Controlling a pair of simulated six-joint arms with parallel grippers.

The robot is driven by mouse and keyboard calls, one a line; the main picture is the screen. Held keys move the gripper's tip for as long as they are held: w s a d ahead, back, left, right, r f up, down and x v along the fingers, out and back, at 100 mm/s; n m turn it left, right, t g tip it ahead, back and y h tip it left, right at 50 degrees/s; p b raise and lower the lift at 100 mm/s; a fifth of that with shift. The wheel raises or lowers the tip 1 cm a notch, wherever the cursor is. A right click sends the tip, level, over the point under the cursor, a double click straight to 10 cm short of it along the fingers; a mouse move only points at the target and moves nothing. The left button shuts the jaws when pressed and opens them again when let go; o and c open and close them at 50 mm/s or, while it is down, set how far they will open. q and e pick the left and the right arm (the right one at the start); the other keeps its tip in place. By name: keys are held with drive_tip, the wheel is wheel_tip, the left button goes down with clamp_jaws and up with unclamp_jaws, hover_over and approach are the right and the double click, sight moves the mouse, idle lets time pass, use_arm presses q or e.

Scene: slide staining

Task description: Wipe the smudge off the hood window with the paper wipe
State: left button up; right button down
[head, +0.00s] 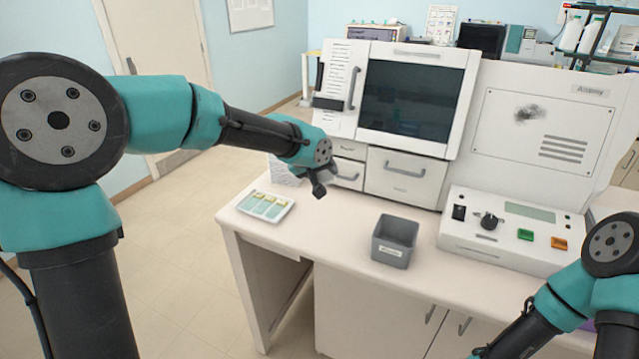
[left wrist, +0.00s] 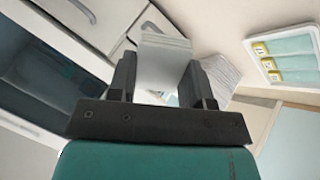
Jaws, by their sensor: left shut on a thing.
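My left gripper (head: 320,189) hangs above the bench's left part, in front of the white drawers. In the left wrist view its two dark fingers (left wrist: 162,82) are shut on a pale, thin sheet, the paper wipe (left wrist: 165,48), which sticks out past the fingertips. The hood window (head: 412,104) is a dark pane in a white frame, behind and to the right of the gripper, apart from it. I cannot make out a mark on this pane. A dark grey smudge (head: 528,113) shows on the white panel further right. My right gripper is outside the frame; only its arm shows at lower right.
A slide tray (head: 247,208) lies at the bench's left edge, near a pale stack of sheets (head: 284,172). A grey bin (head: 394,243) stands at the front. A control box (head: 510,233) with knob and buttons stands at right. Bench between tray and bin is clear.

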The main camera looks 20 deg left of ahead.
use_arm(q)
drive_tip(key=shift+w+d+r+n+t+y, duration=0.55)
drive_tip(key=shift+w+r+n+t, duration=0.35)
drive_tip(key=shift+w+r, duration=1.15)
drive_tip(key=n+t, duration=0.2)
drive_tip(key=t, duration=0.3)
approach(430, 97)
drive_tip(key=a, duration=0.4)
drive_tip(key=shift+d+r+y, duration=0.2)
drive_tip(key=shift+r+y, duration=0.05)
drive_tip(key=shift+r, duration=0.1)
drive_tip(key=shift+w, duration=0.15)
drive_tip(key=shift+x, duration=2.85)
drive_tip(key=shift+f+x, duration=0.2)
drive_tip(key=shift+x, duration=0.85)
drive_tip(key=shift+s+d, duration=0.2)
drive_tip(key=shift+d, duration=0.8)
drive_tip(key=shift+s+d, duration=0.25)
drive_tip(key=shift+d, duration=0.7)
